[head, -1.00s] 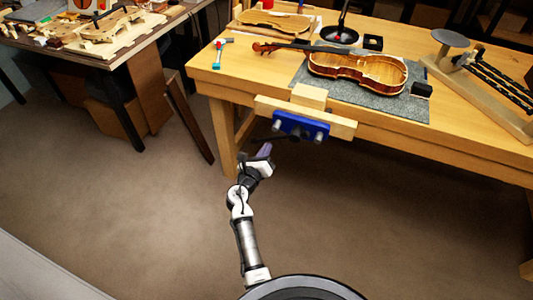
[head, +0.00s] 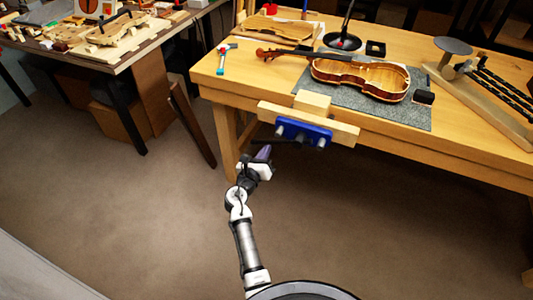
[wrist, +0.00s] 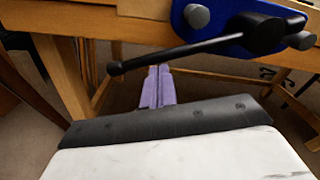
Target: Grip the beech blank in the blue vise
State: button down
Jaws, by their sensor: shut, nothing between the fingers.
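The blue vise (head: 303,132) is mounted on the front edge of the workbench, with a long pale wooden jaw facing. The beech blank (head: 312,101) is a pale block standing at that jaw, its top above it; its lower part is hidden, so I cannot tell how tightly it sits. The vise's black handle (wrist: 180,50) slants across the wrist view, with the blue plate (wrist: 235,38) at upper right. My gripper (head: 266,150) is below and left of the vise. Its purple fingers (wrist: 157,74) are shut and empty, their tips close to the handle in the picture; contact is unclear.
A violin (head: 362,78) lies on a grey mat (head: 412,116) behind the vise. A small hammer (head: 222,58) lies at the bench's left end. The bench leg (head: 225,140) stands left of my gripper. The floor (head: 370,220) in front is clear.

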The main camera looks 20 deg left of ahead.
notch_tip(320, 180, up, 12)
jog(key=m+p, duration=0.4)
jog(key=m, duration=0.8)
jog(key=shift+f, duration=0.1)
